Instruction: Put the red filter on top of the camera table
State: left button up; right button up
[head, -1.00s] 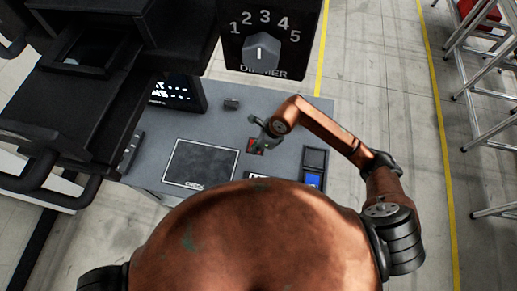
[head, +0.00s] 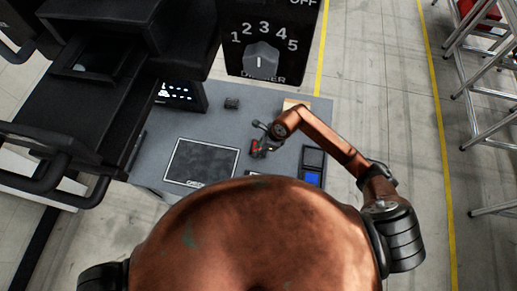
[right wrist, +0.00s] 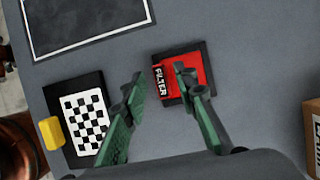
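The red filter (right wrist: 204,68), a square piece marked FILTER, lies on a dark square base on the grey table (right wrist: 250,50). It is partly covered by a finger in the right wrist view. In the head view the filter (head: 254,149) shows small beside my right gripper (head: 262,138). In the right wrist view my right gripper (right wrist: 158,88) is open, with one green finger over the filter and the other to its left, above bare table. Whether it touches the filter I cannot tell. A framed dark panel (head: 203,162) lies on the grey table (head: 200,125). My left gripper is out of view.
A checkerboard plate (right wrist: 84,118) with a yellow block (right wrist: 51,132) lies left of the filter. A cardboard-coloured box (right wrist: 312,120) stands at the right. A black dimmer panel (head: 270,45) and dark machine (head: 90,110) overhang the table's far and left sides.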

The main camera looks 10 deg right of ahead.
jog(key=b+v, duration=0.2)
jog(key=v, duration=1)
